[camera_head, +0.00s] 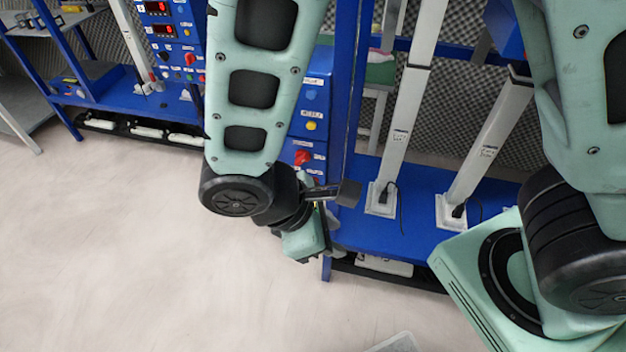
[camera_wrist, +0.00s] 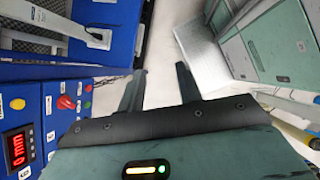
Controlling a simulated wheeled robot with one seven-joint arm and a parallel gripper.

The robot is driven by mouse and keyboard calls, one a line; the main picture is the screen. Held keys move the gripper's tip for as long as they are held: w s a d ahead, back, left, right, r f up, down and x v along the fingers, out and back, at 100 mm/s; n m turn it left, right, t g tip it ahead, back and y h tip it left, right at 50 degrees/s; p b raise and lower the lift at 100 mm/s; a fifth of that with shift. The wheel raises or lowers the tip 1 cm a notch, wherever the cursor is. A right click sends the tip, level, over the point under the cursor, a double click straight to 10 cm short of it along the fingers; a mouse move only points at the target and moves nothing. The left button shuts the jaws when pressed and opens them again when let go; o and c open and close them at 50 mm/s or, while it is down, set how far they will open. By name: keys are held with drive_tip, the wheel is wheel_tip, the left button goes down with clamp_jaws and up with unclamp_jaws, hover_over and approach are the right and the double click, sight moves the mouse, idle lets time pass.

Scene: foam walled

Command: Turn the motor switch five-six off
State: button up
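A blue control panel (camera_head: 318,85) with a red rotary switch (camera_head: 302,157), a yellow button (camera_head: 311,126) and a blue button stands behind my arm in the head view, partly hidden by it. The wrist view shows a red switch (camera_wrist: 66,102) on a blue panel at the left, beside a yellow button (camera_wrist: 18,103) and a red digital display (camera_wrist: 16,150). The labels are too small to read, so I cannot tell which switch is five-six. My gripper (camera_wrist: 160,72) is open and empty, with its fingers apart and the red switch off to their left.
Another blue panel (camera_head: 172,45) with displays and a red switch (camera_head: 190,58) stands at the upper left. A blue bench (camera_head: 430,235) with light posts (camera_head: 400,135) is right of my gripper. The pale floor (camera_head: 130,240) at the left is clear.

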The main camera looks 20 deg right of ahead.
drive_tip(key=shift+s+r+m+y, duration=0.3)
drive_tip(key=shift+r+y, duration=0.1)
drive_tip(key=shift+r, duration=0.25)
drive_tip(key=n+t+h+b, duration=0.55)
drive_tip(key=t+b, duration=0.95)
drive_tip(key=b, duration=0.6)
approach(301, 162)
drive_tip(key=p+x, duration=0.1)
drive_tip(key=x, duration=0.8)
drive_tip(key=shift+c, duration=0.3)
clamp_jaws()
